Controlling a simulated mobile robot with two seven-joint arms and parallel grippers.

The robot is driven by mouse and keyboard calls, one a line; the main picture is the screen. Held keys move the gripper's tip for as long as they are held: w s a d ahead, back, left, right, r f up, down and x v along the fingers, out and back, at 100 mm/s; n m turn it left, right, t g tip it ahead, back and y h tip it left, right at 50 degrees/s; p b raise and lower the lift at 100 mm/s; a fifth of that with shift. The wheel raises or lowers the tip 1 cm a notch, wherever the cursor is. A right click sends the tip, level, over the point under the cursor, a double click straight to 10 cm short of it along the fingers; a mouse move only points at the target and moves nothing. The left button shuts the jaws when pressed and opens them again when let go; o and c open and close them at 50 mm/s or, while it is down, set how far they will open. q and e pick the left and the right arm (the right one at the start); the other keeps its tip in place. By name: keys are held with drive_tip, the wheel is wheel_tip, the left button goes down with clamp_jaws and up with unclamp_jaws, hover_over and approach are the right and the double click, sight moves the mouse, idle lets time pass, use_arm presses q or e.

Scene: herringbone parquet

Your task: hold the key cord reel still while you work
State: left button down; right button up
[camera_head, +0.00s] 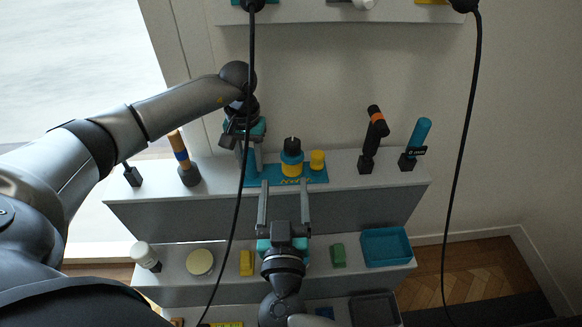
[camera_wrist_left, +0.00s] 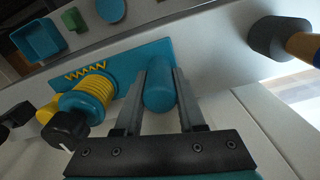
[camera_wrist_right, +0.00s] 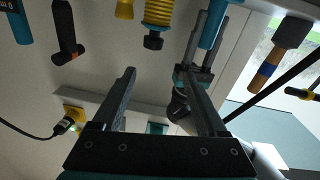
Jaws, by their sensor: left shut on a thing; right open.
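The key cord reel (camera_head: 291,168) stands on the upper shelf. It has a teal base plate, a yellow-wound spool (camera_wrist_left: 92,86) with a black knob, a small yellow peg (camera_head: 317,160) and a teal post (camera_wrist_left: 160,92). My left gripper (camera_head: 249,150) is shut on the teal post at the reel's left end, one finger on each side in the left wrist view. My right gripper (camera_head: 284,198) is open and empty, in front of the shelf edge below the reel. In the right wrist view the yellow spool (camera_wrist_right: 158,12) shows beyond its fingers, apart from them.
Upright tools flank the reel: a blue-banded wooden handle (camera_head: 183,158) left, a black-and-orange tool (camera_head: 373,140) and teal handle (camera_head: 415,142) right. The lower shelf holds a jar (camera_head: 145,256), blocks and a teal tray (camera_head: 387,247). Dark cables (camera_head: 243,170) hang in front.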

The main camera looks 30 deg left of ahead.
drive_tip(key=w+a+r+n+g+y, duration=0.15)
drive_tip(key=a+n+g+y, duration=0.35)
drive_tip(key=n, duration=0.9)
drive_tip(key=w+a+r+n+g+y, duration=0.1)
drive_tip(key=a+r+n+g+y, duration=0.15)
drive_tip(key=n+g, duration=0.8)
drive_tip(key=w+d+r+n+h, duration=0.1)
drive_tip(key=w+d+n+h, duration=0.3)
drive_tip(key=d+n+h, duration=0.5)
drive_tip(key=w+d+r+n+h, duration=0.1)
drive_tip(key=w+d+n+h, duration=0.2)
drive_tip(key=w+d+n, duration=0.7)
drive_tip(key=n, duration=0.3)
hover_over(293, 143)
drive_tip(key=d, duration=0.2)
drive_tip(key=shift+g+y, duration=0.25)
drive_tip(key=shift+y, duration=0.1)
drive_tip(key=shift+x, duration=2.35)
drive_tip(key=shift+s+d+f, duration=0.1)
